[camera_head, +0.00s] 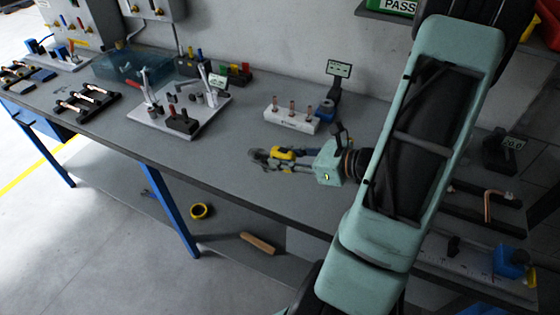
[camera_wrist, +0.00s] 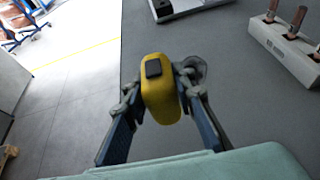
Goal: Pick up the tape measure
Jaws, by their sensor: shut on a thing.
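The yellow tape measure (camera_head: 284,153) with a dark patch is between the fingers of my gripper (camera_head: 266,158), over the grey workbench (camera_head: 225,150) near its front edge. In the wrist view the tape measure (camera_wrist: 160,100) sits upright in the middle, its black patch toward the camera. The fingers of my gripper (camera_wrist: 157,85) press on it from both sides. My gripper is shut on it. I cannot tell from these views whether its underside touches the bench.
A white block with copper pegs (camera_head: 291,114) stands behind my gripper. A white board with clamps (camera_head: 180,110) is to the left. A yellow tape roll (camera_head: 201,211) and a wooden piece (camera_head: 258,243) are on the lower shelf. Bare bench lies left of my gripper.

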